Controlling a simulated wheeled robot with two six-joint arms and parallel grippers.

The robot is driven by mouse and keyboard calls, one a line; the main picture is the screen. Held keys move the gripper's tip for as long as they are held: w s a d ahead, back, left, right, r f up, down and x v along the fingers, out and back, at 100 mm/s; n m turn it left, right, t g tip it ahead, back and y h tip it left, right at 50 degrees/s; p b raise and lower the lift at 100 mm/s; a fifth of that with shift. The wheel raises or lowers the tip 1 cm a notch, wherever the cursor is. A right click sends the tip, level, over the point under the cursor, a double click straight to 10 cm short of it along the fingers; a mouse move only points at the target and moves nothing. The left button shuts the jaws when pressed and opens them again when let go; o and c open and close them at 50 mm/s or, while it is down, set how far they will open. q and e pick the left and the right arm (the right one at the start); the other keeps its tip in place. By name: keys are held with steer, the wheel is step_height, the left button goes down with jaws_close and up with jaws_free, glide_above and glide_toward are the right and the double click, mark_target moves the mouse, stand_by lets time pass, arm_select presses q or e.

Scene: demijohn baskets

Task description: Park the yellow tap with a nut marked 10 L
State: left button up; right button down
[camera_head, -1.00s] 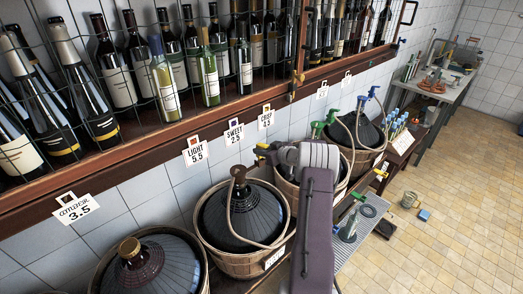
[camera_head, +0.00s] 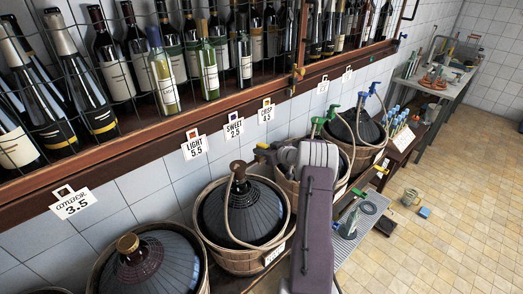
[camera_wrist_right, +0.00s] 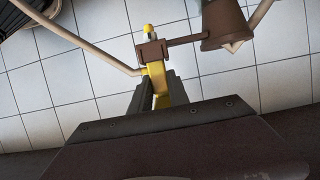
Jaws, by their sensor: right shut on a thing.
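My right gripper (camera_wrist_right: 158,90) is shut on the yellow tap (camera_wrist_right: 157,74) in the right wrist view. A beige hose (camera_wrist_right: 105,52) runs from the tap toward the upper left. A brown holder (camera_wrist_right: 151,50) lies across the tap's upper part and joins by a thin arm to a brown stopper (camera_wrist_right: 222,28). I cannot tell whether the tap is seated in the holder. In the head view, a small yellow part (camera_head: 262,146) shows at the left of my right wrist, which hides most of the tap. The nut's marking is not legible. My left gripper is not in view.
Wicker-basketed demijohns stand along the wall, one with a brown stopper (camera_head: 238,169) and beige hose. Green taps (camera_head: 319,125) and blue taps (camera_head: 366,96) are behind my arm. The bottle shelf (camera_head: 190,115) runs above. Open floor (camera_head: 465,190) lies to the right.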

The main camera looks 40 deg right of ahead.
steer(key=shift+f, duration=0.25)
steer(key=c, duration=1.2)
jaws_free()
steer(key=shift+o, duration=0.2)
steer(key=b+v, duration=0.6)
steer(key=v, duration=0.3)
